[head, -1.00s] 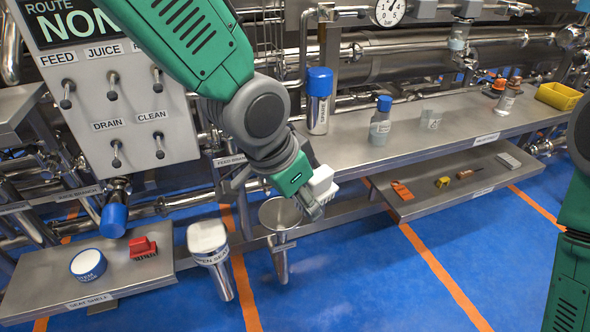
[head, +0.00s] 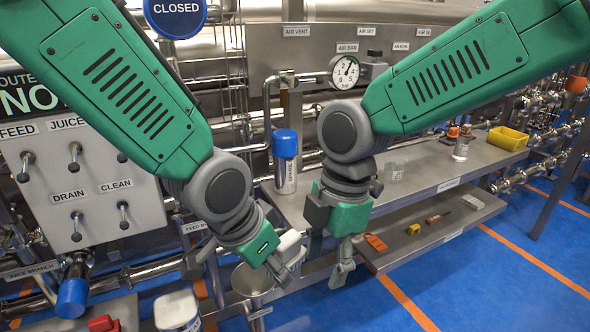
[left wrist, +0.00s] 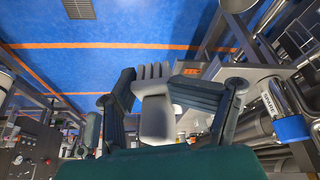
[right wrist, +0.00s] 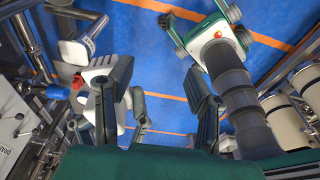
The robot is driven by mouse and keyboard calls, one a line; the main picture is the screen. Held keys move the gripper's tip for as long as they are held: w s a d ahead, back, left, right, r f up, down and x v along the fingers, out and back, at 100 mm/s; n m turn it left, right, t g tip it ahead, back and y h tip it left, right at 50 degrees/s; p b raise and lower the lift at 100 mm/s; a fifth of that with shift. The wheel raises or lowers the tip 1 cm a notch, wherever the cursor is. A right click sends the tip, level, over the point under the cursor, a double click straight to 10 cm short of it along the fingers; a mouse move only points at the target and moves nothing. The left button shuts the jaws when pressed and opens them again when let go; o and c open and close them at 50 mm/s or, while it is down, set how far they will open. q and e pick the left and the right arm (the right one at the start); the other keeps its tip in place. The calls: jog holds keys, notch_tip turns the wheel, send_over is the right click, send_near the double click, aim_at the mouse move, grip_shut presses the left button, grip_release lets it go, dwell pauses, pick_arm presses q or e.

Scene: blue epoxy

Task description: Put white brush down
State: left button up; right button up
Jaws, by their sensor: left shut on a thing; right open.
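The white brush (head: 289,242) is in my left gripper (head: 284,274), which is shut on it above a steel cup (head: 250,281) in the head view. In the left wrist view the brush (left wrist: 155,112) sits between both fingers, its ridged end pointing away from the palm. My right gripper (head: 342,272) is open, to the right of the brush and pointing down by the bench's front edge. In the right wrist view a white ridged thing, likely the brush (right wrist: 99,70), shows partly behind one finger; whether they touch I cannot tell.
The upper steel bench (head: 410,190) carries a blue-capped bottle (head: 285,165) and a yellow bin (head: 507,138). A lower shelf (head: 440,238) holds small tools. A red brush (head: 103,324) is on the lower-left shelf. A white-topped holder (head: 177,312) stands beside the cup.

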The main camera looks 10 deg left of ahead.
notch_tip(320, 180, up, 9)
jog(key=a+n, duration=0.2)
jog(key=n, duration=0.1)
jog(key=t, duration=0.1)
send_near(281, 237)
jog(key=shift+n+y, duration=0.3)
jog(key=f, duration=0.3)
jog(key=a+f, duration=0.1)
jog(key=f, duration=0.6)
jog(key=shift+a, duration=0.15)
grip_shut()
pick_arm(q)
jog(key=o, duration=1.8)
